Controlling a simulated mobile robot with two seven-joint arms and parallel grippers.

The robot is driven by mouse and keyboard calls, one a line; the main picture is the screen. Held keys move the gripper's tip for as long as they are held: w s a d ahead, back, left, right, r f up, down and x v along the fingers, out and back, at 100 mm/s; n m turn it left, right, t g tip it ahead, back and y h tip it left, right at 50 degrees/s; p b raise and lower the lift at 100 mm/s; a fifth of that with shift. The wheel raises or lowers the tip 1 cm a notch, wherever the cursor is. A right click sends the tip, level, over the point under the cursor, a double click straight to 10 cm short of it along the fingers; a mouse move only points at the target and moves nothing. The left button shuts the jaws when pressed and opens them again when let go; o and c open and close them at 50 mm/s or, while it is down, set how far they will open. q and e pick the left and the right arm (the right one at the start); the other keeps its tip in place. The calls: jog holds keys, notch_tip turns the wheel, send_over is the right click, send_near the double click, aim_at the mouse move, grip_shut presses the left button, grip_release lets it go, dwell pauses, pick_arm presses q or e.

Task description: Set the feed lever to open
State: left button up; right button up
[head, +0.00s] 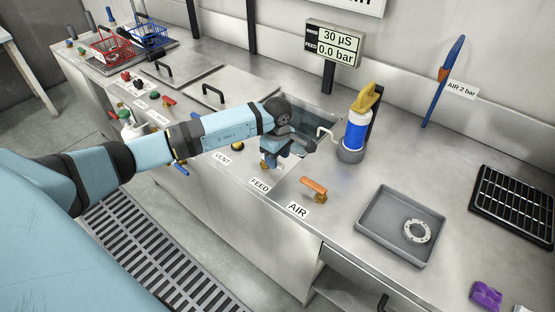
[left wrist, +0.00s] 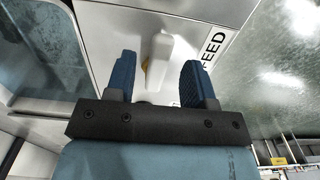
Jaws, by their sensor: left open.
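The feed lever (left wrist: 160,48) is a pale handle in the left wrist view, beside the black-on-white FEED label (left wrist: 213,47). My left gripper (left wrist: 158,68) is open, with one blue finger on each side of the lever; I cannot tell whether either touches it. In the head view my left gripper (head: 268,162) points down behind the FEED label (head: 259,185), and hides most of the lever there. The display (head: 335,46) reads 30 µS and FEED 0.0 bar. My right gripper is not in view.
An orange-handled AIR lever (head: 314,187) stands right of my gripper, and a VENT label (head: 222,157) lies left. Behind are an open basin (head: 318,116) and a blue-and-white bottle (head: 355,131) with a yellow top. A grey tray (head: 372,222) holding a ring sits at the right.

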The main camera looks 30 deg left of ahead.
pick_arm(q)
jog(key=shift+f, duration=0.8)
grip_shut()
